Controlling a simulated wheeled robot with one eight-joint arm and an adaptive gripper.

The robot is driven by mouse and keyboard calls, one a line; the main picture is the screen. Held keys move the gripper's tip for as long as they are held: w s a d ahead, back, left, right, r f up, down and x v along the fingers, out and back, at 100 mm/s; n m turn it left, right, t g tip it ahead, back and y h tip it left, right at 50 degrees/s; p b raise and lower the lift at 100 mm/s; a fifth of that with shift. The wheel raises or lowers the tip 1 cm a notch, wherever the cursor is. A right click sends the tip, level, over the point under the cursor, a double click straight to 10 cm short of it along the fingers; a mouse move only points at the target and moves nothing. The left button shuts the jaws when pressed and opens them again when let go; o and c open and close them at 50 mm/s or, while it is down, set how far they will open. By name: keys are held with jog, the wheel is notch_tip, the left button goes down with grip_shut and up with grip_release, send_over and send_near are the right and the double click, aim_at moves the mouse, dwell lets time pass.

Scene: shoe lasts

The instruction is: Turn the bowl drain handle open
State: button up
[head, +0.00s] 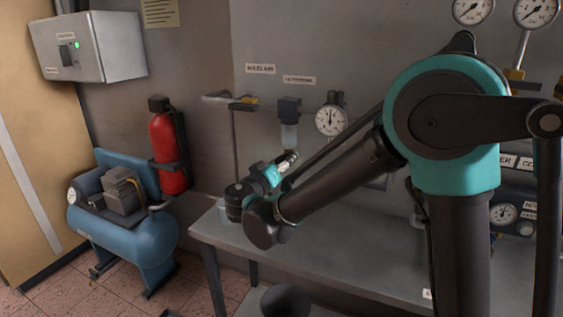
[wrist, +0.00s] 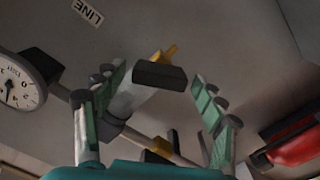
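The filter bowl (head: 289,136) hangs below its dark head (head: 289,108) on the wall, beside a round gauge. In the wrist view, which looks upside down, the pale bowl (wrist: 130,98) ends in a dark cap (wrist: 160,75). A yellow drain handle (wrist: 171,52) sticks out past that cap. My gripper (head: 288,159) is just below the bowl in the head view. In the wrist view my gripper (wrist: 160,76) is open, one finger on each side of the cap. The handle shows slightly beyond the fingertips, and I see no contact. Depth between them is hard to tell.
A gauge (head: 331,120) is right of the bowl. A grey bench (head: 350,255) lies below. A red extinguisher (head: 168,150) and blue compressor (head: 125,230) stand at the left.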

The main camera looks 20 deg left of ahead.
jog(key=c, duration=0.9)
jog(key=shift+n, duration=0.3)
jog(key=n, duration=1.1)
jog(key=o, duration=1.1)
jog(key=shift+o, duration=0.2)
